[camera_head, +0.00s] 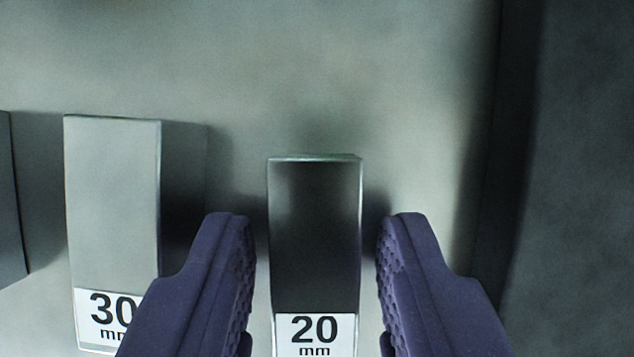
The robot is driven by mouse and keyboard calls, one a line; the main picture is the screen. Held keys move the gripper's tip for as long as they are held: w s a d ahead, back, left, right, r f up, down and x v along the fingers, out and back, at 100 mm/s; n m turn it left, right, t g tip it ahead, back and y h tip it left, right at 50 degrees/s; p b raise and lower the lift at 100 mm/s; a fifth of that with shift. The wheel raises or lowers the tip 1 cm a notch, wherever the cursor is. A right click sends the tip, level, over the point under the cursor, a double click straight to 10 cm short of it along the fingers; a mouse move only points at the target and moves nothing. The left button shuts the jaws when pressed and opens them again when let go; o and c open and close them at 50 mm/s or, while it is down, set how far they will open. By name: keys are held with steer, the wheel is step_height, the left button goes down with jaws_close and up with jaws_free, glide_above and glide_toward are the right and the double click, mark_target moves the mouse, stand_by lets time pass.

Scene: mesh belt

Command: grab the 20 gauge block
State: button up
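The 20 gauge block (315,240) is a dark, shiny metal block with a white label reading "20 mm" at its near end. It stands in the lower middle of the view. My gripper (316,225) is open, with one purple textured finger on each side of the block. A gap shows between each finger and the block, so I see no contact. The near end of the block is cut off by the bottom edge of the picture.
The 30 gauge block (112,200) stands to the left; my left finger covers part of its label. Another block (8,200) is cut off at the left edge. A dark raised edge (515,150) runs down the right side. The grey surface (330,70) beyond the blocks is clear.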

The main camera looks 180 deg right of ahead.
steer(key=shift+c, duration=0.2)
jaws_close()
steer(key=shift+r, duration=0.1)
